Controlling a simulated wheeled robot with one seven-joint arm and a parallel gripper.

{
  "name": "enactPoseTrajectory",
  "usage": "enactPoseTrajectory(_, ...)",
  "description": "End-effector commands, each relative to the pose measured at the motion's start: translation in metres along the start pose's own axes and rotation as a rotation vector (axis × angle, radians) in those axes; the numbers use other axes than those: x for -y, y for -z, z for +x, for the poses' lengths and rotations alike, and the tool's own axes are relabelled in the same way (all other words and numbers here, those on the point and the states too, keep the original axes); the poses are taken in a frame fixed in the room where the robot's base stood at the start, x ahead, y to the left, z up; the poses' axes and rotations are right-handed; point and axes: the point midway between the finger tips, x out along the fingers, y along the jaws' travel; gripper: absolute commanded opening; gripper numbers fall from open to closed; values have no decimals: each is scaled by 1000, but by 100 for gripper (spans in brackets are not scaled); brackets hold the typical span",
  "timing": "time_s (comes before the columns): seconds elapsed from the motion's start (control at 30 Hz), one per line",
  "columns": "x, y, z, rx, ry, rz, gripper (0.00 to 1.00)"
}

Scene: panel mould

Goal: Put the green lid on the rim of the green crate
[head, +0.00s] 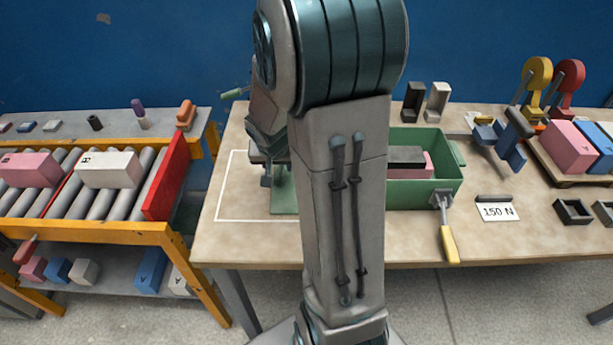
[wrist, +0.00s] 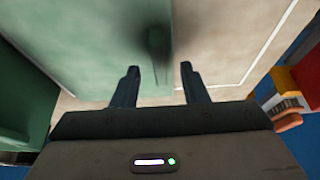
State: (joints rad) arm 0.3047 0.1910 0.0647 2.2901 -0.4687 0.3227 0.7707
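The green crate (head: 425,195) stands on the workbench right of my arm in the head view, with a dark block (head: 406,157) and a pink block (head: 428,165) inside. The green lid (head: 284,201) lies flat on the bench left of the crate, mostly hidden behind my arm.
A white outline (head: 235,219) marks the bench around the lid. A yellow-handled tool (head: 448,240) is at the crate's front right. A "150 N" card (head: 496,211) and clamps stand further right. A roller conveyor (head: 100,195) with a red end plate (head: 166,178) is left.

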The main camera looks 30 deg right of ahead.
Motion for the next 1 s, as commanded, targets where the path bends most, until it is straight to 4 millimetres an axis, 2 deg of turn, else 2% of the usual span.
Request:
enactPoseTrajectory(0.1,0,0,18,3,-1,-2,40)
enactPoseTrajectory(0.2,0,0,26,1,0,0,40)
enactPoseTrajectory(0.47,-1,1,28,-1,0,0,40)
enactPoseTrajectory(0.5,-1,1,27,-1,0,0,37)
enactPoseTrajectory(0.63,-1,1,27,-1,0,0,1)
enactPoseTrajectory(1.0,0,2,26,-2,0,0,0)
